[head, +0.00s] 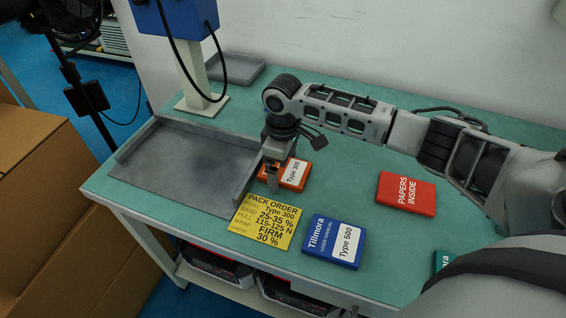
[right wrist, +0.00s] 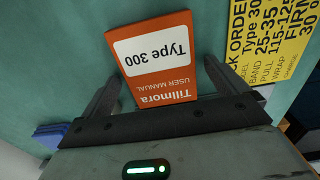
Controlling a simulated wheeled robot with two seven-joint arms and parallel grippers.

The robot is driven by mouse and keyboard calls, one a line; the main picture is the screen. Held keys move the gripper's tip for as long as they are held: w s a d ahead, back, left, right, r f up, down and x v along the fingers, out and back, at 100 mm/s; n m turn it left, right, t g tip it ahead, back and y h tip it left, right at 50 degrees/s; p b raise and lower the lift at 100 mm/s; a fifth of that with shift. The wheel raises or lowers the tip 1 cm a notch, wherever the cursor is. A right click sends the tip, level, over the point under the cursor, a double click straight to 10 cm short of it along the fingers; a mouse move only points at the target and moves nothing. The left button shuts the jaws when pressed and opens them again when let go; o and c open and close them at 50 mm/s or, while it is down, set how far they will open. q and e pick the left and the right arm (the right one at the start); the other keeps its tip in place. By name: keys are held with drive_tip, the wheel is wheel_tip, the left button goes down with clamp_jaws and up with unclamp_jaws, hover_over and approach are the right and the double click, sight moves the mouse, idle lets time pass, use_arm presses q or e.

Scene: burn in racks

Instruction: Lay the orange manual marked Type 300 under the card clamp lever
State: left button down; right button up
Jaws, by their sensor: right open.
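The orange manual marked Type 300 (head: 296,173) lies flat on the green table, just right of the grey metal tray. My right gripper (head: 272,180) points down over its left part and hides some of it. In the right wrist view the manual (right wrist: 152,62) shows its label upside down, between the two spread fingers of my right gripper (right wrist: 163,70). The gripper is open; whether a finger touches the manual I cannot tell. I cannot make out a card clamp lever in either view. My left gripper is not in view.
A yellow pack order card (head: 266,222), a blue Type 500 manual (head: 334,242) and a red PAPERS INSIDE item (head: 406,194) lie nearby. The grey tray (head: 165,170) is empty. A blue device (head: 178,18) stands on a post behind it. A green item (head: 441,261) is partly hidden.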

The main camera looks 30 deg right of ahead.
wheel_tip(320, 180, up, 12)
drive_tip(key=shift+r+p, duration=0.15)
drive_tip(key=shift+p, duration=0.2)
idle(0.5)
